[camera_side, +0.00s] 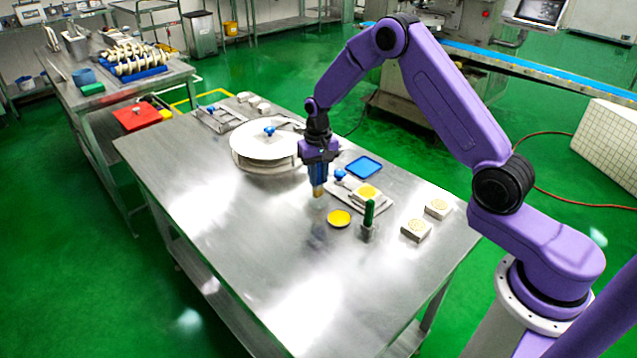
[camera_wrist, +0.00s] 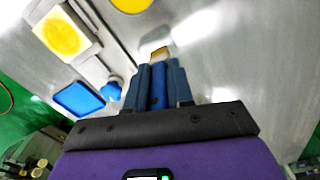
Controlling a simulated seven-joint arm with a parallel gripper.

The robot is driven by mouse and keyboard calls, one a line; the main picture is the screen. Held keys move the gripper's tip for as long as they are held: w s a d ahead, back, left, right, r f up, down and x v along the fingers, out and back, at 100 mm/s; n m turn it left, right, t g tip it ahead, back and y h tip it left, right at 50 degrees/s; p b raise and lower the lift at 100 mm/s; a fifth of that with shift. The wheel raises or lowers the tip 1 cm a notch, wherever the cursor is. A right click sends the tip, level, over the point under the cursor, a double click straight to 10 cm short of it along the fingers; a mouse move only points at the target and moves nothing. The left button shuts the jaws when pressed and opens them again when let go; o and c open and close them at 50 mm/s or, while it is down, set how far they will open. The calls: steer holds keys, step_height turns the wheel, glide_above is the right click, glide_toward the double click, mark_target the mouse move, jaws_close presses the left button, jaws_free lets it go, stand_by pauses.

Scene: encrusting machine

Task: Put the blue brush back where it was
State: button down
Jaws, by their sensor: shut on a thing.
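My gripper (camera_side: 318,181) points down above the steel table, left of the yellow dish. It is shut on the blue brush, whose tan bristle end (camera_side: 318,191) sticks out below the fingers. In the wrist view, the brush's blue handle (camera_wrist: 157,88) lies between the two blue-grey fingers, with the tan tip (camera_wrist: 160,53) beyond them. The bristles appear clear of the table. A small yellow dish (camera_side: 339,218) sits to the right of the brush in the side view; its edge also shows in the wrist view (camera_wrist: 131,4).
A green-handled tool stands upright in a metal holder (camera_side: 367,233), near two pale blocks (camera_side: 416,231). A tray with a yellow disc (camera_side: 368,192), a blue knob (camera_side: 340,175) and a blue tray (camera_side: 364,167) lie behind. A white round drum (camera_side: 262,148) stands left. The front table is clear.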

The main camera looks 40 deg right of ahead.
steer(key=shift+s+f, duration=0.1)
steer(key=shift+f, duration=1.2)
steer(key=shift+f, duration=0.1)
steer(key=c, duration=1)
jaws_free()
